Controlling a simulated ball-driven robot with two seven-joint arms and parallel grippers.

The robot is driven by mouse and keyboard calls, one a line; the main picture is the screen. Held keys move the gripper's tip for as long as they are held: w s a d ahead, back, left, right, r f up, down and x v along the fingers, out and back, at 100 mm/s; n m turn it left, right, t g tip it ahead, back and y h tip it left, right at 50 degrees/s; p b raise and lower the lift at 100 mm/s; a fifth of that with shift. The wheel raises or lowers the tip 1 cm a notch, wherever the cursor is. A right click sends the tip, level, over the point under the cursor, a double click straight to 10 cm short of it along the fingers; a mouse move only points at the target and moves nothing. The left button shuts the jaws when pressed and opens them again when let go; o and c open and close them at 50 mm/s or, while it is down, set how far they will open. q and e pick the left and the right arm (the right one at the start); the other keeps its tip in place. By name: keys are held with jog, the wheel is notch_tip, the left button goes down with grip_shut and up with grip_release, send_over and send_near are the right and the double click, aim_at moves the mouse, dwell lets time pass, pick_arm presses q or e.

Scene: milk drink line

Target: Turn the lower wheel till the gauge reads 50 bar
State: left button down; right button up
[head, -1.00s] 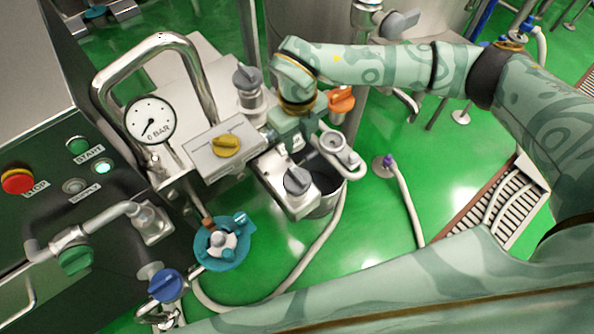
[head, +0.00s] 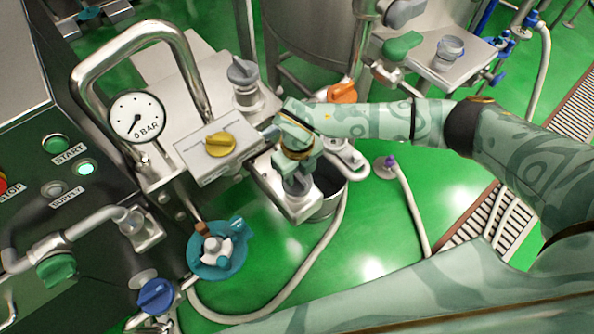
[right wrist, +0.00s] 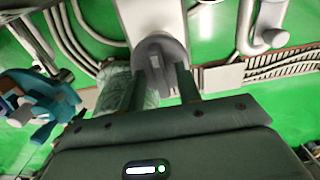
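The gauge (head: 136,118) is a white round dial under the bent steel pipe. Its needle points down and left, and its label seems to read 0 BAR. A grey knob (head: 297,184) sits at the lower end of the steel block, partly hidden by my right gripper (head: 299,168). The right wrist view shows this grey knob (right wrist: 154,54) between the two fingers of my right gripper (right wrist: 160,88). The fingers stand apart on either side of it; whether they touch it is unclear. Another grey knob (head: 243,71) stands higher up. My left gripper is out of view.
A yellow knob (head: 220,144) sits on a steel box beside the gauge. A teal valve (head: 217,250) and a blue knob (head: 156,296) lie lower left. An orange knob (head: 342,91) is behind my right wrist. A bucket (head: 328,205) stands below the block.

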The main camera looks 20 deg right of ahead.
grip_shut()
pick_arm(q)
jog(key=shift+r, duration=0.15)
pick_arm(e)
jog(key=shift+r, duration=0.1)
jog(key=shift+r+m+p, duration=0.15)
jog(key=shift+m+p, duration=0.65)
jog(key=shift+p, duration=0.15)
jog(key=shift+m+p, duration=1.1)
jog(key=shift+p, duration=0.05)
jog(key=m+p, duration=0.2)
jog(key=m, duration=0.1)
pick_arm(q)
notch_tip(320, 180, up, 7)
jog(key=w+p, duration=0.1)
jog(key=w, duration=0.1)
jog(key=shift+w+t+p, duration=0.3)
pick_arm(e)
jog(key=shift+m, duration=0.9)
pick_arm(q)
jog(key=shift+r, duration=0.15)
pick_arm(e)
jog(key=shift+f, duration=0.2)
